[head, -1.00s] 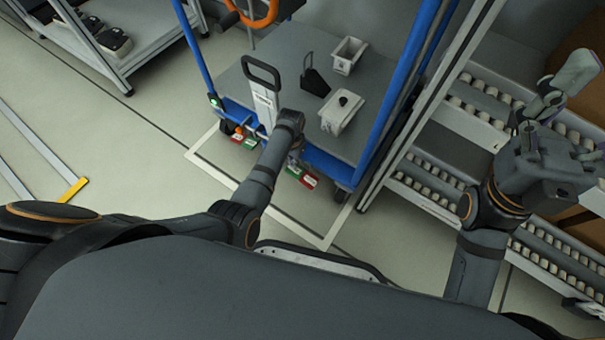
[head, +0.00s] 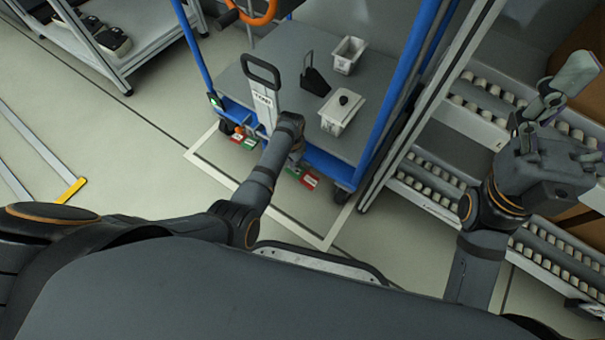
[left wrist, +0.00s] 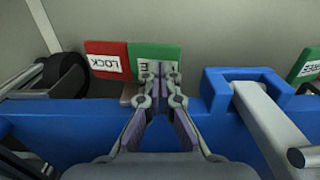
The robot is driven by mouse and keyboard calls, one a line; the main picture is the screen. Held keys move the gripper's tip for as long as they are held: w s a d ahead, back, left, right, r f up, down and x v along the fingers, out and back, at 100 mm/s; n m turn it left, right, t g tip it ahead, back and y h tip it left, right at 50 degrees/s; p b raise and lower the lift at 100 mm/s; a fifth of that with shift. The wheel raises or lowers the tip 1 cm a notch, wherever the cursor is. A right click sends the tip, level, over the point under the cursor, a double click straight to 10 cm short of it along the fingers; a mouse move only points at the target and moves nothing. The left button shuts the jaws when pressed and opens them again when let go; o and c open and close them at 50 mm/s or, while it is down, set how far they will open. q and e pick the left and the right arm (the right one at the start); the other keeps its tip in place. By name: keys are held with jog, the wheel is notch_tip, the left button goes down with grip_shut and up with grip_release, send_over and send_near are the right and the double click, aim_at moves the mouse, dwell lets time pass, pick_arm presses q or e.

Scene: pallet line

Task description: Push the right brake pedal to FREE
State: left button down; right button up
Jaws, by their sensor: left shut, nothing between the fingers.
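The right brake pedal has a green FREE half (left wrist: 156,58) and a red LOCK half (left wrist: 107,60), both upside down in the left wrist view. It also shows low at the cart's front in the head view (head: 309,181). My left gripper (left wrist: 158,70) is shut and empty. Its fingertips are in front of the green half and cover part of its label. I cannot tell whether they touch it. In the head view my left wrist hides the fingers. My right gripper (head: 553,105) is open and empty, raised at the right, away from the pedal.
The left pedal (head: 237,138) is at the cart's other front corner; its green half (left wrist: 305,66) shows at the wrist view's right edge. The cart (head: 385,112) has blue posts and carries white bins (head: 342,112). A roller rack (head: 430,185) stands close on the right.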

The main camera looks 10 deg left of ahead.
pick_arm(q)
jog(key=shift+f+b, duration=0.45)
jog(key=shift+f, duration=0.4)
dwell(0.3)
jog(key=shift+r, duration=0.1)
notch_tip(320, 180, up, 4)
jog(key=p, duration=0.5)
jog(key=shift+r, duration=0.15)
notch_tip(320, 180, up, 3)
jog(key=p, duration=0.3)
jog(key=shift+p, duration=0.35)
jog(key=shift+f, duration=0.2)
